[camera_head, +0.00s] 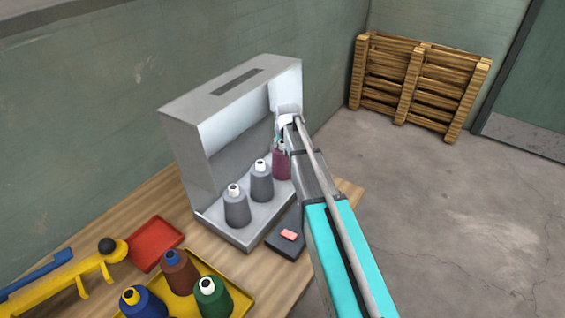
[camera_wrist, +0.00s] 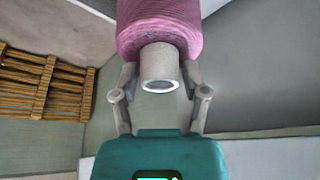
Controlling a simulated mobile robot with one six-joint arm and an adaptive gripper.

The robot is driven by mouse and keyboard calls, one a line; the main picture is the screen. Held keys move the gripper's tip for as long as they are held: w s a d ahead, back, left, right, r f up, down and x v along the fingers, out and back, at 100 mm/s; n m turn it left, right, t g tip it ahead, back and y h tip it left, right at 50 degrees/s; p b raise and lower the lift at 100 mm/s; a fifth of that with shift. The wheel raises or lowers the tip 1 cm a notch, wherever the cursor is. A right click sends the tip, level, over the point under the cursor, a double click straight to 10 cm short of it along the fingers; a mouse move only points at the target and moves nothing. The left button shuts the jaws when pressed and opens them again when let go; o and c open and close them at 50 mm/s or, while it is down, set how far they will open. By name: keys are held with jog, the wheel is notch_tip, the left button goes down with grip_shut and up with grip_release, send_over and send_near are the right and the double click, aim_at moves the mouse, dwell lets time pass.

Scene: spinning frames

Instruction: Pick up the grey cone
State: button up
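Two grey cones stand upright in the open metal box (camera_head: 182,140) in the head view: a nearer one (camera_head: 236,208) and one behind it (camera_head: 261,184). Both have white tips. A magenta cone (camera_head: 281,165) stands farther in, beside my gripper (camera_head: 279,143). In the wrist view the magenta cone (camera_wrist: 160,25) points its pale grey tip between the two fingers of my gripper (camera_wrist: 160,78). The fingers are apart, one on each side of the tip, with narrow gaps showing. No grey cone shows in the wrist view. My arm partly hides the magenta cone in the head view.
A yellow tray (camera_head: 238,297) with blue, brown and green cones stands at the front. A red tray (camera_head: 156,243), a yellow tool (camera_head: 70,275) and a dark block with a pink piece (camera_head: 289,236) lie on the wooden table. A pallet (camera_head: 415,85) leans on the back wall.

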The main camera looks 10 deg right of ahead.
grip_shut()
jog(key=shift+r, duration=0.15)
notch_tip(320, 180, up, 3)
jog(key=p, duration=0.2)
jog(key=shift+f+p, duration=0.2)
jog(key=shift+p, duration=0.2)
jog(key=s+d+r+p, duration=0.2)
jog(key=s+r+p, duration=0.3)
jog(key=s, duration=0.1)
jog(key=s+d+r+p, duration=0.2)
jog(key=s+r+p, duration=0.3)
jog(key=s, duration=0.2)
jog(key=shift+d, duration=0.35)
dwell(0.4)
